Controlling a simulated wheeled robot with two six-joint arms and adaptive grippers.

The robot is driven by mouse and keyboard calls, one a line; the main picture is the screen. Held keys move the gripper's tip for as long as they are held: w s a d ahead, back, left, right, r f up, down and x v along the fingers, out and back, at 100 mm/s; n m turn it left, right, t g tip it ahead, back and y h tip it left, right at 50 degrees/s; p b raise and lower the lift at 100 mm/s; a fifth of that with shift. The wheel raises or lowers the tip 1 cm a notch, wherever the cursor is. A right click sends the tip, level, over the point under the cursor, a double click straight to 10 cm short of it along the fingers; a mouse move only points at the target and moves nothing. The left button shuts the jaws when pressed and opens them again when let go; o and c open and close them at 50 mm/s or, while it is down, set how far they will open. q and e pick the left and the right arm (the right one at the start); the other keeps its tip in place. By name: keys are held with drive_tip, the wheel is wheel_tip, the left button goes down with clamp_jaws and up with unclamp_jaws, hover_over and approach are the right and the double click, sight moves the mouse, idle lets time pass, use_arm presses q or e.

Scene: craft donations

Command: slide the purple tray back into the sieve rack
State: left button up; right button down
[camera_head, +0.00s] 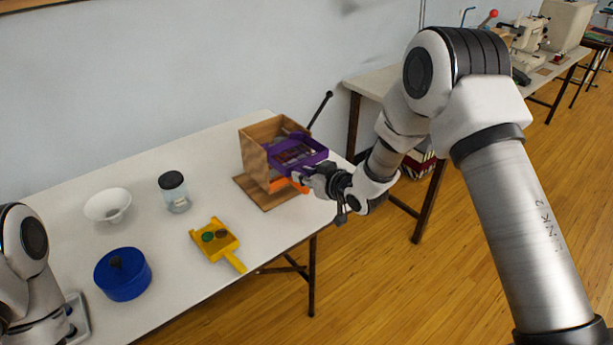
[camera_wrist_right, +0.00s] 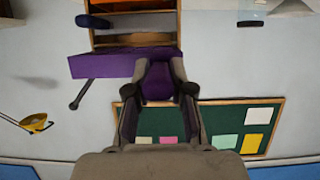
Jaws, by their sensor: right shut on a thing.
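The purple tray (camera_head: 318,156) sits at the open side of the wooden sieve rack (camera_head: 254,155), its front part sticking out to the right. Its back end seems to be within the rack, but how deep I cannot tell. My right gripper (camera_head: 308,176) is shut on the tray's front handle. In the right wrist view, the purple handle (camera_wrist_right: 157,82) lies between the fingers, with the tray wall (camera_wrist_right: 112,65) beyond. An orange tray (camera_head: 292,186) shows lower in the rack. My left arm is at the lower left; its fingers do not show.
A dark rod (camera_head: 320,110) sticks up behind the rack. On the white table (camera_head: 165,245) are a lidded jar (camera_head: 174,190), white bowl (camera_head: 108,205), blue pot (camera_head: 122,276) and yellow scoop (camera_head: 214,242). The table's front edge passes close to my right gripper.

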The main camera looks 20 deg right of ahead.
sight(295, 167)
drive_tip(key=shift+w, duration=0.1)
drive_tip(key=shift+w+a, duration=0.3)
drive_tip(key=shift+w, duration=0.5)
drive_tip(key=shift+w+a, duration=0.25)
drive_tip(key=shift+w, duration=0.6)
drive_tip(key=shift+w+a+b, duration=0.1)
drive_tip(key=shift+w+a, duration=0.15)
drive_tip(key=shift+w, duration=0.45)
drive_tip(key=shift+w+a+b, duration=0.1)
drive_tip(key=shift+w+a, duration=0.2)
drive_tip(key=shift+w, duration=0.45)
drive_tip(key=shift+w+a+b, duration=0.1)
drive_tip(key=shift+w+a, duration=0.15)
drive_tip(key=shift+w, duration=0.45)
